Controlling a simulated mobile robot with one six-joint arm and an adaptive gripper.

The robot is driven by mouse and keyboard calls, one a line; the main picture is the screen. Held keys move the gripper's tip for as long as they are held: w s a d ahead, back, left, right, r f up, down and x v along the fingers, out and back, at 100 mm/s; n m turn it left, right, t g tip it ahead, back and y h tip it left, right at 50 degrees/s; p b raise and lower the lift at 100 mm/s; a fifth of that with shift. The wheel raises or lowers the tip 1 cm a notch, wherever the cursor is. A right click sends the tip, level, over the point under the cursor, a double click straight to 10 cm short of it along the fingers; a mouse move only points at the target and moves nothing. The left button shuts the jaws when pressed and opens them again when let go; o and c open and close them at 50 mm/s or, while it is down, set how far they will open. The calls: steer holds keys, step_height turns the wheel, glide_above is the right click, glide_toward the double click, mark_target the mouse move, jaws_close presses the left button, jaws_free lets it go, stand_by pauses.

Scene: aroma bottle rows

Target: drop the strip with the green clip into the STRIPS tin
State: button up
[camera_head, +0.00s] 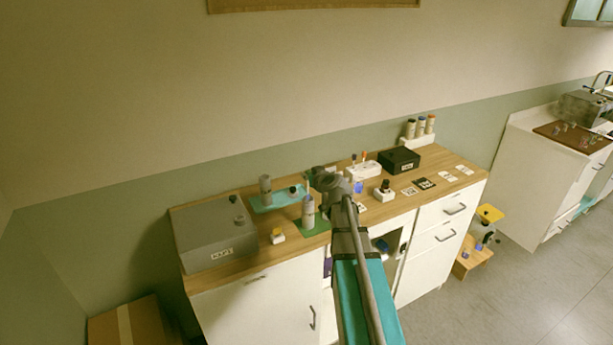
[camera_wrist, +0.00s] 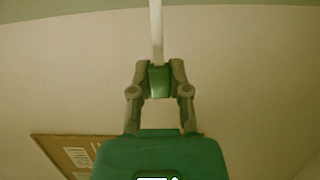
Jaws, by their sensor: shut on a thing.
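My gripper (camera_wrist: 159,68) is shut on the green clip (camera_wrist: 159,82) in the wrist view. A pale strip (camera_wrist: 157,30) rises from the clip to the top of that view. In the head view my gripper (camera_head: 314,174) is over the middle of the wooden counter, and the clip and strip are too small to make out there. I cannot read the word STRIPS on any container. A black box (camera_head: 399,159) with a small pale label stands on the counter to the right of my gripper; its label is too small to read.
A large grey box (camera_head: 213,235) fills the counter's left end. A teal tray (camera_head: 277,199) and a green mat (camera_head: 312,229) with a grey bottle lie near my gripper. A white holder (camera_head: 364,171) with upright sticks, a dark bottle (camera_head: 385,187) and several cards stand to the right.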

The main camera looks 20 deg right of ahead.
mark_target(308, 191)
steer(key=shift+f+b, duration=3.1)
steer(key=shift+f, duration=0.3)
steer(key=o, duration=0.8)
steer(key=shift+s+d, duration=0.15)
steer(key=shift+s, duration=4.65)
